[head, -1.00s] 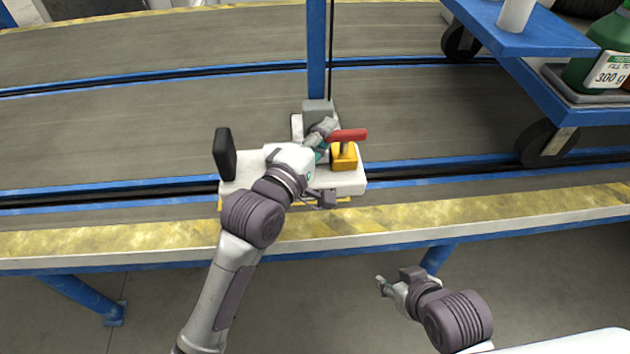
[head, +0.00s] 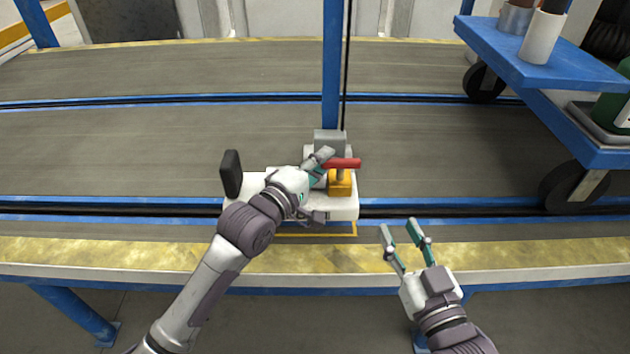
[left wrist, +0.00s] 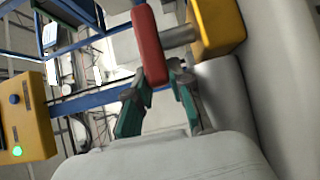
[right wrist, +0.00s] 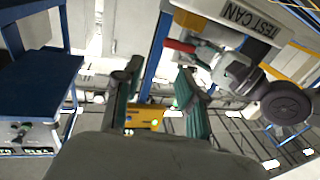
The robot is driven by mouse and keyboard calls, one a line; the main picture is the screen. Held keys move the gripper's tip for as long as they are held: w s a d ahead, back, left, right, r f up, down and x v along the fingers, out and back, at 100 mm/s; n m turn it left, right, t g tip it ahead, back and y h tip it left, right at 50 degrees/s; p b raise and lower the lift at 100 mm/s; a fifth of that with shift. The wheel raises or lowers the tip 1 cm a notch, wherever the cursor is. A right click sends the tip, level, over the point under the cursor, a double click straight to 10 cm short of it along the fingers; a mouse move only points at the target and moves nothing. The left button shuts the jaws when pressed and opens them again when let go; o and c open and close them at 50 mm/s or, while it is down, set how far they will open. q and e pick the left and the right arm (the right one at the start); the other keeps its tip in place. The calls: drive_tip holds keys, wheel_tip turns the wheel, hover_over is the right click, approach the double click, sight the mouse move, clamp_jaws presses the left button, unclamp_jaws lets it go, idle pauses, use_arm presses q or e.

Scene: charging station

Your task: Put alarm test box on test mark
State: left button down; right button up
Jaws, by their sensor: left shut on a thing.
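The alarm test box appears to be the white box (head: 343,208), with a black paddle (head: 231,174) at its left end and a yellow block (head: 340,183) with a red handle (head: 343,163) at its right. My left gripper (head: 323,166) is shut on the red handle, which shows between its fingers in the left wrist view (left wrist: 150,48). My arm hides part of the box. A yellow outline (head: 320,236), likely the test mark, shows just in front of the box; its rest is hidden. My right gripper (head: 402,236) is open and empty, right of the box.
A blue post (head: 332,70) with a grey block (head: 329,142) stands behind the box. A blue wheeled cart (head: 560,60) with containers is at the right. The belt (head: 120,150) left of the box is clear.

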use_arm(q)
drive_tip(key=shift+w+a+f+b, duration=0.25)
drive_tip(key=shift+w+a+f, duration=0.2)
drive_tip(key=shift+w, duration=0.1)
drive_tip(key=shift+w+a+f+b, duration=0.25)
drive_tip(key=shift+w+a+f, duration=0.15)
drive_tip(key=shift+w, duration=0.15)
drive_tip(key=shift+d+f, duration=0.15)
drive_tip(key=shift+f, duration=0.05)
wheel_tip(320, 180, down, 3)
drive_tip(key=shift+s+f+b, duration=0.1)
drive_tip(key=shift+f+b, duration=0.05)
drive_tip(key=shift+b, duration=0.75)
use_arm(e)
drive_tip(key=s+r+t+y, duration=0.3)
drive_tip(key=s+r+t, duration=0.2)
drive_tip(key=r+t, duration=0.3)
wheel_tip(320, 180, up, 3)
drive_tip(key=shift+a+r, duration=0.1)
drive_tip(key=shift+a, duration=0.05)
use_arm(q)
drive_tip(key=shift+f, duration=0.15)
drive_tip(key=c, duration=1)
unclamp_jaws()
drive_tip(key=shift+c, duration=0.2)
